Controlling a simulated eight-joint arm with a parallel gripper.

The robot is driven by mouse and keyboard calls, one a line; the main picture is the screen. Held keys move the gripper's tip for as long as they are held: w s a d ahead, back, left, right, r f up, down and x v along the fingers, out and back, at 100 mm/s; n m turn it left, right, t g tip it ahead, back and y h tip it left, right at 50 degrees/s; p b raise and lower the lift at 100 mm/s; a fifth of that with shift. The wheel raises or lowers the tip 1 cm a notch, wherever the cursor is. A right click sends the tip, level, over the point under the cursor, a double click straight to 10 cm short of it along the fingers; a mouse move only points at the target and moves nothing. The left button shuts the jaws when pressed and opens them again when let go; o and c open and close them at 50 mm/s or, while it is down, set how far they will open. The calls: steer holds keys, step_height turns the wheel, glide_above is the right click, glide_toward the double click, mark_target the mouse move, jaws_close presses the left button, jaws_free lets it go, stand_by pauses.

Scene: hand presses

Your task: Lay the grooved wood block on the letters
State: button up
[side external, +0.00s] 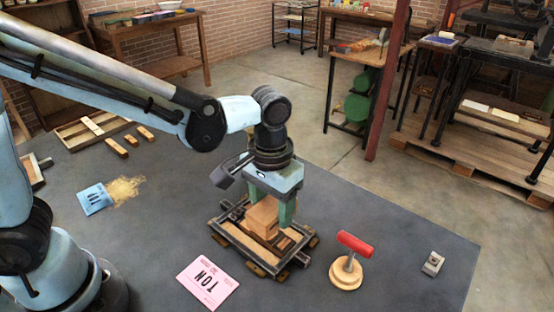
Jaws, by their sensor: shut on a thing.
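My gripper (273,212) points straight down over a dark rectangular frame (216,237) with wooden strips inside. It is shut on a light brown wood block (262,218), with one green finger on each side. The block is at the frame, over its middle part. I cannot tell whether it touches what lies below. Its groove cannot be made out from here. The letters cannot be made out; the block and fingers cover part of the frame's inside.
A red-handled tool on a round wooden base (345,275) stands right of the frame. A pink printed card (208,284) lies in front. A small metal piece (432,263) sits far right. A blue packet (95,198), wood pieces (116,147) and a wooden tray (70,140) lie left.

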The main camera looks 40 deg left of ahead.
mark_target(268, 203)
steer(key=shift+f, duration=2)
steer(key=o, duration=1.1)
steer(key=shift+f, duration=0.15)
step_height(268, 203, up, 12)
steer(key=shift+r, duration=0.1)
steer(key=shift+a+r, duration=0.1)
steer(key=shift+a, duration=0.25)
steer(key=s+a+f+t, duration=0.1)
steer(key=s+a+t, duration=0.1)
steer(key=a, duration=0.5)
steer(key=s+a+f+t, duration=0.1)
steer(key=s+a+t, duration=0.1)
steer(key=a+t, duration=0.3)
steer(key=shift+a, duration=1)
